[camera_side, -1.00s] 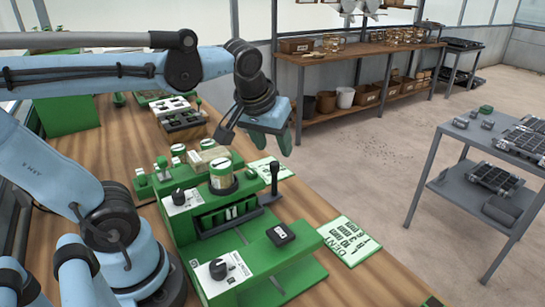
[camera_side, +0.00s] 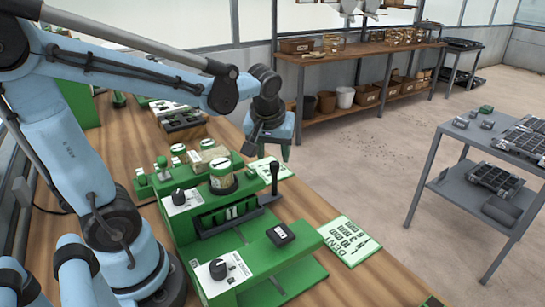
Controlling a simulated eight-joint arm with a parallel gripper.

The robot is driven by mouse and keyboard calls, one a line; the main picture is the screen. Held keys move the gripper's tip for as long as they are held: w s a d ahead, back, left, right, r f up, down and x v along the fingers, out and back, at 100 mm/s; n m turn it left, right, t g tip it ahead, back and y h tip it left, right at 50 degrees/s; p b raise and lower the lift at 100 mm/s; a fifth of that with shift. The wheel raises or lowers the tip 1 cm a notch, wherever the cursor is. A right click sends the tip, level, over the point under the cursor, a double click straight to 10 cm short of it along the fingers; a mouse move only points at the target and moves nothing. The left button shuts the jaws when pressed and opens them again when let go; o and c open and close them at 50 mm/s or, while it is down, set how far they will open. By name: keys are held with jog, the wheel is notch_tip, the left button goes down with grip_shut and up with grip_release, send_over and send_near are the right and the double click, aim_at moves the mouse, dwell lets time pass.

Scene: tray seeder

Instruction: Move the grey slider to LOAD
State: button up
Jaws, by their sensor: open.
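The green seeder (camera_side: 300,262) stands on the wooden bench, with a clear seed jar (camera_side: 221,178) on its top and a dark slot along its middle. A dark upright lever with a black knob (camera_side: 274,170) stands at its right side. A small black block (camera_side: 280,234) sits on its front deck. I cannot tell which part is the grey slider, and no LOAD marking is legible. My gripper (camera_side: 268,152) is open and empty, pointing down above the far right of the seeder, behind the lever in the picture. It appears apart from the lever.
Black dials (camera_side: 218,268) stand on white plates on the seeder. A printed card (camera_side: 348,241) lies to its right and another card lies behind the lever. Small green-topped jars (camera_side: 180,152) and a dark tray (camera_side: 183,124) stand farther back. The grey cart (camera_side: 478,185) stands apart at right.

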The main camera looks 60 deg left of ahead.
aim_at(275, 162)
jog(key=shift+x, duration=1.75)
grip_shut()
